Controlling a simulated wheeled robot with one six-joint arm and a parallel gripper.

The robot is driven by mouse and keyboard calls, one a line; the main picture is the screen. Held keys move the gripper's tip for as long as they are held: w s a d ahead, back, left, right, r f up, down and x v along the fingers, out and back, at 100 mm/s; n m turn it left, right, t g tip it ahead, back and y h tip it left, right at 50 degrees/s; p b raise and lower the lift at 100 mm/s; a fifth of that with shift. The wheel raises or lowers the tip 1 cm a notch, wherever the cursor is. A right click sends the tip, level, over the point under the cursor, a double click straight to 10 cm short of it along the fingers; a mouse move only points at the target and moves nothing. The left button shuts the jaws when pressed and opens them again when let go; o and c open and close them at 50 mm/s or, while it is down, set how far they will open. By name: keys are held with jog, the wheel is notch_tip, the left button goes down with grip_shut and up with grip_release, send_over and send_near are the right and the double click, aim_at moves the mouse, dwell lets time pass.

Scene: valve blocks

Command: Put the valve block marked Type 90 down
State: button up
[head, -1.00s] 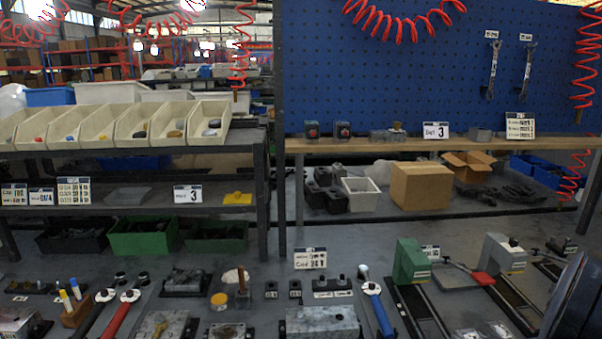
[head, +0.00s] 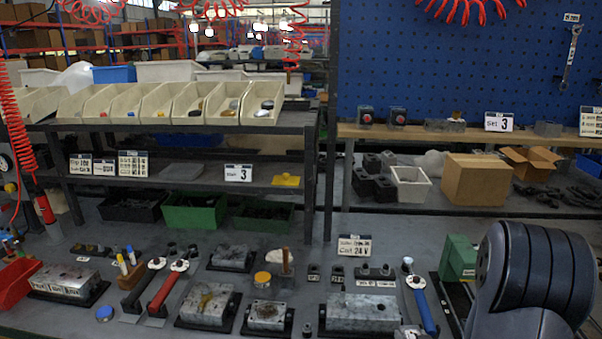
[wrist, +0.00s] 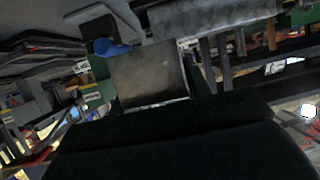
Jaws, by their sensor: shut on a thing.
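My gripper (wrist: 160,106) shows in the wrist view as a large dark shape across the bottom, shut on a grey metal block (wrist: 150,76) just beyond it. No Type marking is readable on this block. In the head view, only my dark arm shows at the right edge; the gripper and held block are hidden. Several other grey valve blocks lie on the bench in dark trays: a front middle one (head: 362,312), a front left one (head: 207,302), a smaller one (head: 267,316), one behind (head: 232,257) and one far left (head: 66,281).
A red-handled wrench (head: 166,290) and a blue-handled wrench (head: 424,306) lie on the bench. A sign (head: 355,246) stands behind. A green fixture (head: 459,258) stands beside my arm. A red bin (head: 18,284) is at far left. Bare bench shows between the trays.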

jog(key=w+a, duration=0.1)
jog(key=a, duration=0.3)
jog(key=w+a+f, duration=0.1)
jog(key=a, duration=0.2)
jog(key=w+a+f, duration=0.1)
jog(key=w+a, duration=0.1)
jog(key=a, duration=0.2)
jog(key=shift+a, duration=0.3)
